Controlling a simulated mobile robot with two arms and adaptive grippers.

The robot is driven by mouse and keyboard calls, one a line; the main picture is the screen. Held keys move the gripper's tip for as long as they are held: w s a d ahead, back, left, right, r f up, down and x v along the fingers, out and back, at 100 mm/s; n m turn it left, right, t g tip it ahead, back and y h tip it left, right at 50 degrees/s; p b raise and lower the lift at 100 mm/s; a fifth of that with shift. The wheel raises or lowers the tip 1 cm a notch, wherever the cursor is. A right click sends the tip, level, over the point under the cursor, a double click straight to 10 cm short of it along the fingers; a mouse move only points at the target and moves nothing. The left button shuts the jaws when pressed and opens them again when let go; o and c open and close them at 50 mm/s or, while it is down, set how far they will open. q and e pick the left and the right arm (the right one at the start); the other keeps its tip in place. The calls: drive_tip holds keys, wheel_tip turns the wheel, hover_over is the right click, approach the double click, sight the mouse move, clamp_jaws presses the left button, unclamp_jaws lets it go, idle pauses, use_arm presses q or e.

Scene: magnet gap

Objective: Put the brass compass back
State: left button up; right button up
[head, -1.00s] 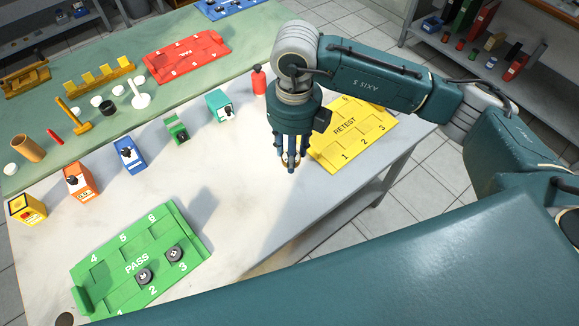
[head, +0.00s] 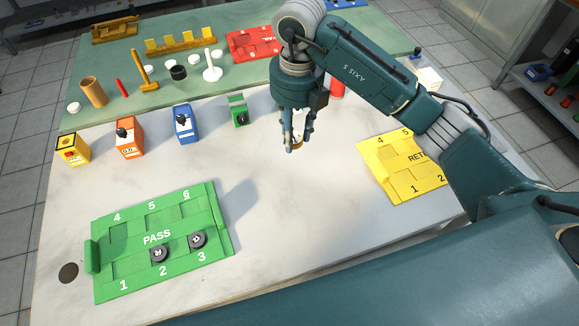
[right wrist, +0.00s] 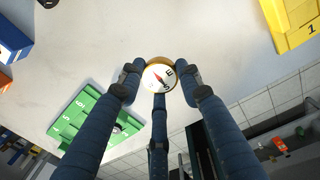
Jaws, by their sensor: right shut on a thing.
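The brass compass (right wrist: 159,76) shows in the right wrist view as a round brass case with a white dial and a red needle. My right gripper (head: 297,145) is shut on it, with fingers at both sides of the case. In the head view the gripper hangs over the pale table, right of the small green block, and its fingers mostly cover the compass. A dark round spot (head: 68,272) lies on the table left of the green PASS tray (head: 222,226). My left gripper is not in view.
The yellow RETEST tray (head: 372,160) lies to the right. Yellow, orange (head: 130,142), blue (head: 184,128) and green (head: 238,112) blocks stand along the back of the pale table. Two dark round pieces sit on the PASS tray. The table between the trays is clear.

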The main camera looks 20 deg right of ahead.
sight(293, 173)
wheel_tip(293, 173, down, 12)
drive_tip(key=shift+f+p, duration=0.25)
drive_tip(key=shift+p, duration=0.35)
drive_tip(key=shift+f, duration=0.35)
drive_tip(key=shift+f, duration=0.1)
drive_tip(key=shift+f, duration=0.1)
drive_tip(key=o, duration=1.3)
drive_tip(key=shift+c, duration=0.2)
